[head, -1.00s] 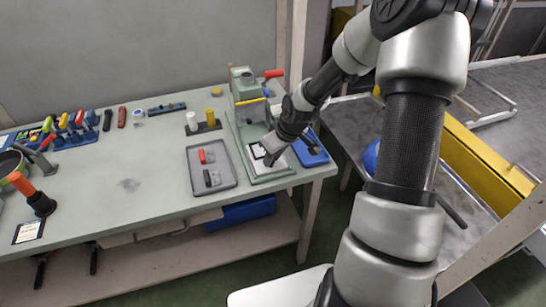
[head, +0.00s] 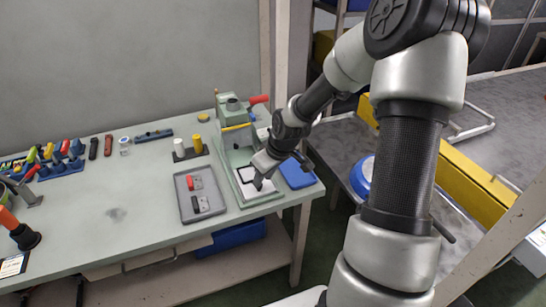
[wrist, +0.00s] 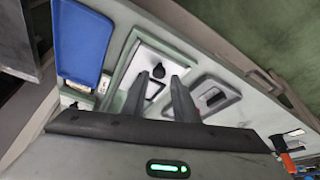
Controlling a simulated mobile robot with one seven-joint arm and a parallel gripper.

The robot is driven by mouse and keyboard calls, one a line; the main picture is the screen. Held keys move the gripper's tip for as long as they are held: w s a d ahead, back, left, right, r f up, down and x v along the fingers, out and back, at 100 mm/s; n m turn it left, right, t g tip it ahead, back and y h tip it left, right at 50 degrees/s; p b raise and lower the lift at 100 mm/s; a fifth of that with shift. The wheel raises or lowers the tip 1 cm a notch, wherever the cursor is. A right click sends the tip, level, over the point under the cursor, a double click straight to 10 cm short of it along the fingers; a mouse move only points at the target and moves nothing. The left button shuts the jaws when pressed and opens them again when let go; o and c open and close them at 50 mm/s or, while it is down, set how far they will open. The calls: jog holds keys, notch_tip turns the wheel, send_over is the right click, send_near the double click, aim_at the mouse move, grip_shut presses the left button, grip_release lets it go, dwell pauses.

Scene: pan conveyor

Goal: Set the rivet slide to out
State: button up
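The green press (head: 236,140) stands at the right end of the bench, with a red handle and a yellow bar. On its green base lies a white plate (head: 262,194) with a black square outline; I take this for the rivet slide, though I cannot tell its setting. The plate also shows in the wrist view (wrist: 172,62), with a round black knob (wrist: 158,71) on it. My gripper (head: 259,184) is over the plate, pointing down. In the wrist view its two fingers (wrist: 157,88) are apart, with nothing between the tips; the knob appears beyond them. Contact cannot be told.
White and yellow cylinders (head: 188,148) stand behind the grey tray. The bench's middle is mostly clear.

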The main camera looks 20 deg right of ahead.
jog(key=p+v, duration=0.3)
jog(key=v, duration=1.1)
jog(key=shift+d, duration=0.1)
